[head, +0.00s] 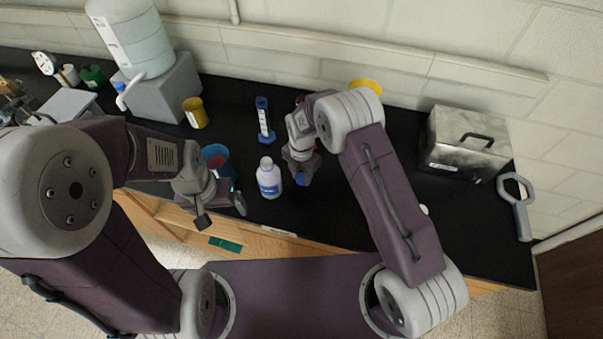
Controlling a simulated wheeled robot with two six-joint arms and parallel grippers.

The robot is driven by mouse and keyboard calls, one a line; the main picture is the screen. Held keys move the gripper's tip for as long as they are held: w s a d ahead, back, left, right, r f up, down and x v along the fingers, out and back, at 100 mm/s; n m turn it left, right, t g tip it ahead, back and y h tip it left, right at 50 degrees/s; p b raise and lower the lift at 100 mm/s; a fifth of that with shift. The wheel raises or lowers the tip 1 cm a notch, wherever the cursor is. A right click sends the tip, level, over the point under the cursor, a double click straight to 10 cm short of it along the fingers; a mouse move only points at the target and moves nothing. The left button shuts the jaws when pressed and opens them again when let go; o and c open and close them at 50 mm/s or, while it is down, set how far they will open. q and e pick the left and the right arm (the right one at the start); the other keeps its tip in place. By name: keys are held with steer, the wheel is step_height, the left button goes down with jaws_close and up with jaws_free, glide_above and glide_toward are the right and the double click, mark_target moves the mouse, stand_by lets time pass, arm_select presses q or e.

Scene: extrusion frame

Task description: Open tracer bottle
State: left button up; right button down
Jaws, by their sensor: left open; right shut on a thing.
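A white bottle with a blue label (269,179) stands upright on the black bench near its front edge. Its top looks pale, with no blue cap on it. My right gripper (300,177) is just right of the bottle, pointing down and shut on a small blue thing (302,179) that looks like a cap. The gripper hides part of it. My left gripper (222,211) is left of the bottle at the bench's front edge, with its fingers apart and nothing seen between them.
A blue container (216,154) stands behind my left gripper. A metal box (463,142) is at the right. The bench between my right arm and the box is mostly clear.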

mark_target(301, 178)
steer(key=shift+s+a+f, duration=0.1)
steer(key=shift+a+f, duration=0.05)
steer(key=c, duration=1)
jaws_free()
steer(key=shift+o, duration=0.2)
steer(key=shift+r, duration=0.35)
step_height(301, 178, up, 12)
steer(key=b, duration=0.3)
steer(key=shift+f, duration=0.1)
